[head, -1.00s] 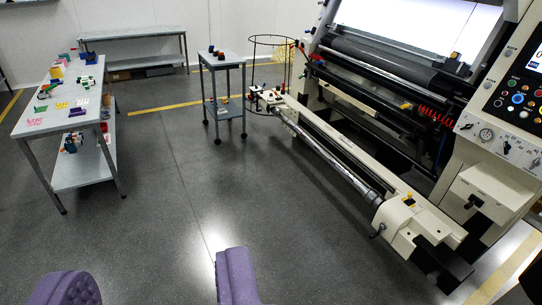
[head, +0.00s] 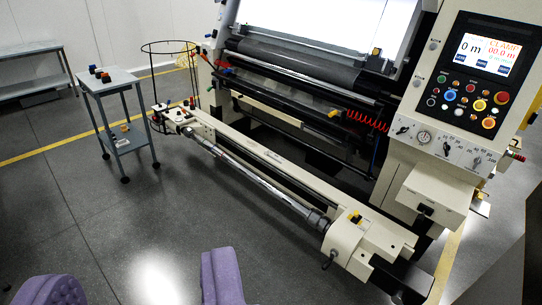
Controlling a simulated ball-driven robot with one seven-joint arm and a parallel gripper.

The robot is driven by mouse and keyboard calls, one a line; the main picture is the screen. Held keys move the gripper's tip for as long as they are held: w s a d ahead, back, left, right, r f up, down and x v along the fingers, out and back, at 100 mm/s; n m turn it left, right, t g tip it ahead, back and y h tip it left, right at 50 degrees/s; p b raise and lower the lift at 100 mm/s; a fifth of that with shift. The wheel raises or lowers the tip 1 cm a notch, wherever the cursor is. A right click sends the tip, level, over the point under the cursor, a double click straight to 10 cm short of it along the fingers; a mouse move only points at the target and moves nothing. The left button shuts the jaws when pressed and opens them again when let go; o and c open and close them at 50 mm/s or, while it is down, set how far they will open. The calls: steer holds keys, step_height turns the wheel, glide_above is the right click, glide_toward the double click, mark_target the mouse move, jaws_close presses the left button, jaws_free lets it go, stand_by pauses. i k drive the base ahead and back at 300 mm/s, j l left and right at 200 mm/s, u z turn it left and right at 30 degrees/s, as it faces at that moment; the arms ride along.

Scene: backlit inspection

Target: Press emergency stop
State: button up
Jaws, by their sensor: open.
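The machine's control panel (head: 476,77) is at the upper right, with a lit screen and rows of coloured buttons. I cannot tell for certain which is the emergency stop. My gripper (head: 138,285) shows as two purple fingers at the bottom left, wide apart and empty. It is far from the panel and touches nothing.
The cream machine's long front beam (head: 262,168) and roller lie between my gripper and the panel in the picture. A box-like ledge (head: 435,190) juts out below the panel. A small grey trolley (head: 112,82) stands at left. The grey floor (head: 90,210) is clear.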

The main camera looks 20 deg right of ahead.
mark_target(503, 97)
steer(key=i+l+z, duration=0.25)
steer(key=i+z, duration=0.25)
steer(key=i, duration=0.2)
steer(key=i+z, duration=0.5)
steer(key=i, duration=0.2)
steer(key=i+j+z, duration=0.45)
steer(key=i, duration=0.2)
steer(key=l, duration=0.1)
